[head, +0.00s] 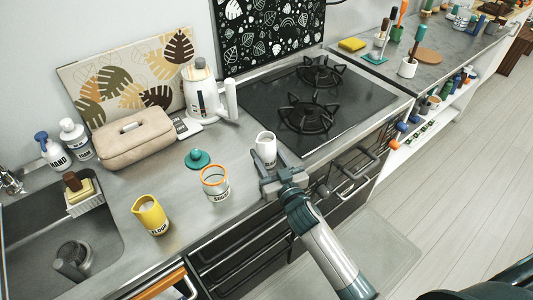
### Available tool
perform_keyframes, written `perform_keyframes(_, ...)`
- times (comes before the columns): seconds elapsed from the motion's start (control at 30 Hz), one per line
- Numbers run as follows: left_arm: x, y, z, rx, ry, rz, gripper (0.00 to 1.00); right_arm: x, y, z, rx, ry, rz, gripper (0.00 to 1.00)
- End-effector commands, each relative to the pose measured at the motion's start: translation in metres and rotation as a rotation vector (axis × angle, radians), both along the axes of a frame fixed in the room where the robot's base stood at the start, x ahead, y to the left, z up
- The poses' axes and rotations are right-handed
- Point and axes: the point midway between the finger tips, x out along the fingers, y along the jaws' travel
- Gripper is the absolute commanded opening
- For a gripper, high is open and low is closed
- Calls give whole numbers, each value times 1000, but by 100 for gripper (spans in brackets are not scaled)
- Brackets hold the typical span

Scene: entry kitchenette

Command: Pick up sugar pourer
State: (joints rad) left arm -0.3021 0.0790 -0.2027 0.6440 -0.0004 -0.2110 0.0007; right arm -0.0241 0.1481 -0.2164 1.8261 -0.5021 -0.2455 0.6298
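A white pourer (265,144) stands near the counter's front edge, just left of the stove. Its dark label is partly hidden and I cannot read it surely. My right gripper (273,170) reaches it from the front, with its fingers low around the pourer's lower part. I cannot tell whether the fingers touch it or are closed on it. A clear jar with an orange rim (216,189), labelled SUGAR, stands to the left, apart from the gripper. A yellow pourer (151,215), labelled FLOUR, stands farther left. My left gripper is not in view.
A teal lid (199,159) lies behind the jar. A white kettle (203,95) and a beige bag (133,138) stand at the back. The black stove (316,103) is right of the pourer. The sink (62,235) is at the left. Counter between jar and flour pourer is clear.

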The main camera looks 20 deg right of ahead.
Motion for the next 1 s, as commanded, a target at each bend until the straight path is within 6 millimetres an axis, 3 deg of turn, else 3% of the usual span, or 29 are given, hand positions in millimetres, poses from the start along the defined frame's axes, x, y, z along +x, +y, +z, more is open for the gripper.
perform_keyframes(0.27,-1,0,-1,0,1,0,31,0,0,10,-1,-4,0,17)
perform_keyframes(0.5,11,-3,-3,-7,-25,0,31,1,0,42,-1,-8,2,17)
perform_keyframes(1.0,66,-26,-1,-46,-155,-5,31,-6,-88,93,-5,-4,0,17)
